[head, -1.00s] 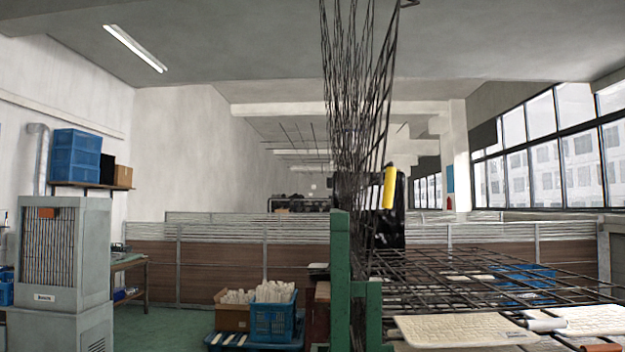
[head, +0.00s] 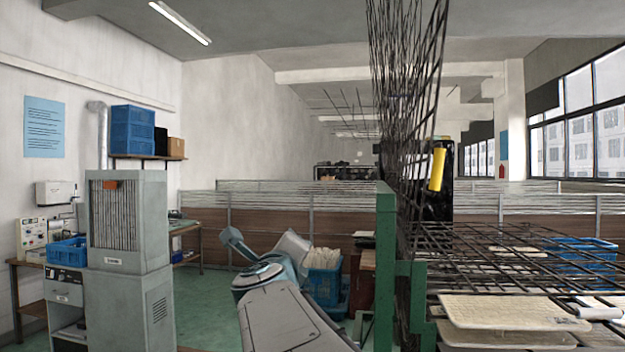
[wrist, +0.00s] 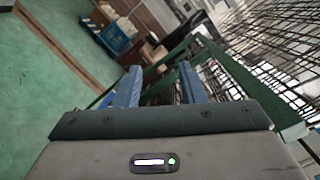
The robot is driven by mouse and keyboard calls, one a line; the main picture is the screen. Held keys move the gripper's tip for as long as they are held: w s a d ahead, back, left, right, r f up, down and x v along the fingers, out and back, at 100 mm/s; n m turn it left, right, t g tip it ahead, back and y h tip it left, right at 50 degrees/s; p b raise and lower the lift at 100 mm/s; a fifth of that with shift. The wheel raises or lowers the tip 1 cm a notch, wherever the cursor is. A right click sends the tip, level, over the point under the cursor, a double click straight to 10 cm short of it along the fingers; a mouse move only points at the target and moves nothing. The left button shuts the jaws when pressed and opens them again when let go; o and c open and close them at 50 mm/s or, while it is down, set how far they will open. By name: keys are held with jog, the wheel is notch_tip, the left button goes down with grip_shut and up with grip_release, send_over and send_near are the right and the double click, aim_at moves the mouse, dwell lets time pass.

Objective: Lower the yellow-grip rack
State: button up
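The yellow grip (head: 437,169) is on the right edge of a dark wire-mesh rack (head: 408,75). That rack stands raised, nearly upright, above a green frame (head: 386,260), and its top runs out of the head view. My gripper (wrist: 160,86) shows in the wrist view with its two blue fingers spread and nothing between them. The green frame and wire mesh lie beyond the fingers there. I cannot make out the yellow grip in the wrist view. In the head view my arm is at bottom centre, left of the frame, apart from the yellow grip.
Lower wire racks (head: 500,257) lie flat to the right, with pale panels (head: 510,312) and a white grip (head: 600,313). A blue crate (head: 323,285) stands on the floor behind my arm. A grey cabinet (head: 128,260) stands left, with open green floor before it.

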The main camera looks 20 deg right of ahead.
jog(key=s+d+r+m+g+h+p, duration=0.2)
jog(key=s+d+r+m+h, duration=0.15)
jog(key=r+m, duration=0.25)
jog(key=s+d+r+m+g+h+p, duration=0.2)
jog(key=s+d+r+m+g+h, duration=0.15)
jog(key=r+m+h, duration=0.2)
jog(key=m+g+h+p, duration=0.2)
jog(key=m+g+p, duration=0.2)
jog(key=m+g, duration=0.85)
send_near(435, 160)
jog(key=d+p, duration=0.1)
jog(key=d, duration=0.2)
jog(key=d+t+p, duration=0.1)
jog(key=d, duration=0.2)
jog(key=d+m+t+p, duration=0.1)
jog(key=d, duration=0.2)
jog(key=shift+s+d+p, duration=0.25)
jog(key=shift+s+p, duration=0.05)
jog(key=shift+d+f, duration=0.1)
jog(key=shift+d, duration=0.6)
grip_shut()
